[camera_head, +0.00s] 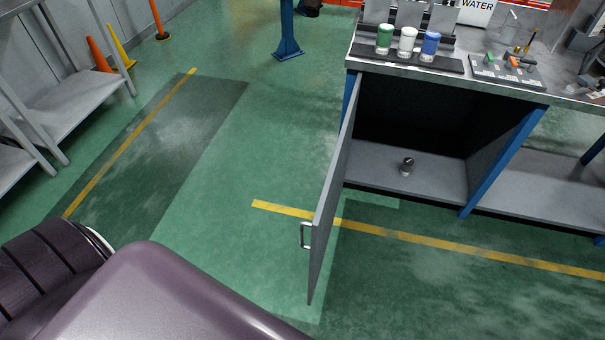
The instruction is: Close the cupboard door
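The cupboard (480,162) stands under the workbench, right of the middle, with a dark inside and a grey floor. Its grey door (330,205) is hinged on the left side and swung wide open toward me. A metal handle (305,235) sits on the door's left-facing side, near its free edge. Neither gripper shows in this view; only a purple part of my own body fills the bottom left.
The bench top (365,52) carries green, white and blue containers, and a tray of tools (505,70). A grey shelf rack (75,105) stands at the left, near orange and yellow cones (98,55). The green floor (235,180) left of the door is clear.

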